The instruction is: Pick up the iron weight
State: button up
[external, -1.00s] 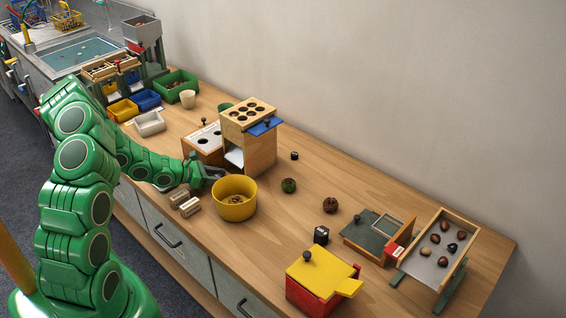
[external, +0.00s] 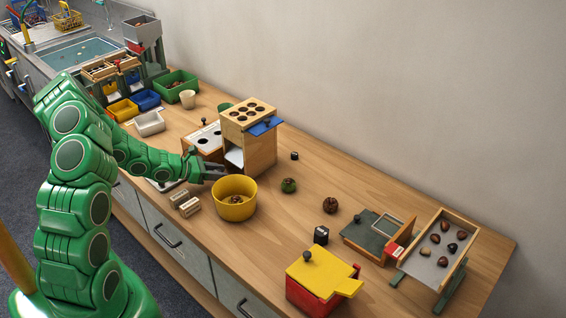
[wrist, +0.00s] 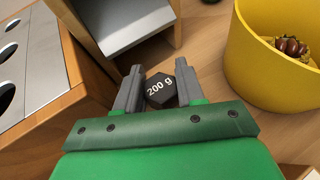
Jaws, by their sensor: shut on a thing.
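The iron weight (wrist: 161,92) is a dark hexagonal piece marked "200 g", seen from above in the wrist view. My gripper (wrist: 158,82) is shut on it, with one grey finger at each side. In the external view my gripper (external: 213,173) is low over the worktop, between the wooden box and the yellow bowl. The weight cannot be made out there. Whether it touches the wood below is not clear.
The yellow bowl (external: 236,207) with chestnuts inside stands close to the right of my gripper. The wooden box with holes on top (external: 261,150) stands just behind it. Two small labelled blocks (external: 185,204) lie in front. Free worktop lies further right.

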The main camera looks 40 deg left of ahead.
notch_tip(320, 180, up, 37)
jog(key=w+d+n+t+y, duration=0.1)
jog(key=w+d+n+y, duration=0.2)
jog(key=w, duration=1.1)
jog(key=n+y, duration=0.2)
jog(key=shift+w+f+t+y, duration=0.25)
jog(key=shift+w+t+y, duration=0.05)
jog(key=shift+w+y, duration=0.1)
dwell(0.9)
jog(key=shift+w+d+n+y, duration=0.3)
jog(key=shift+w+n, duration=0.1)
jog(key=shift+w+d+r+n+y, duration=0.1)
jog(key=shift+w+d+n+y, duration=1)
jog(key=shift+w+d+y, duration=0.35)
jog(key=shift+w, duration=0.15)
